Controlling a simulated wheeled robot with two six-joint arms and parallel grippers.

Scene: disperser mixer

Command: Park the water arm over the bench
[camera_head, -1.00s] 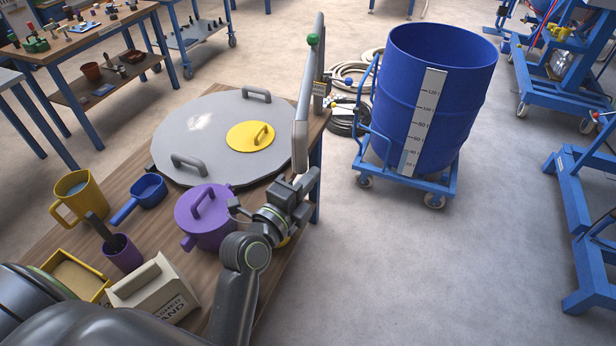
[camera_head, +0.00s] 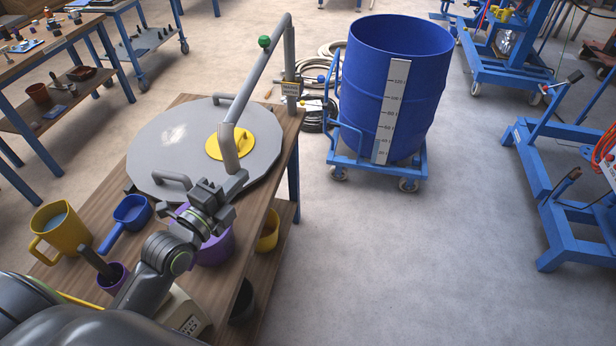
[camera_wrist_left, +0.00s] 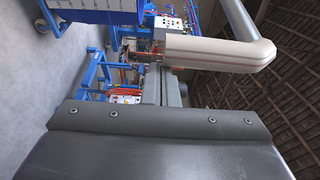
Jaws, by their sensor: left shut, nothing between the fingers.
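In the left wrist view the shut fingers (camera_wrist_left: 163,85) are beside the pipe's pale elbow (camera_wrist_left: 220,52). My right gripper is not in view.
The large grey lid (camera_head: 165,140) carries handles and a yellow disc (camera_head: 213,147). A purple pot (camera_head: 217,250), blue pan (camera_head: 131,212), and yellow jug (camera_head: 62,230) stand nearer. A blue drum (camera_head: 350,85) on a trolley stands right of the bench, with clear floor in front.

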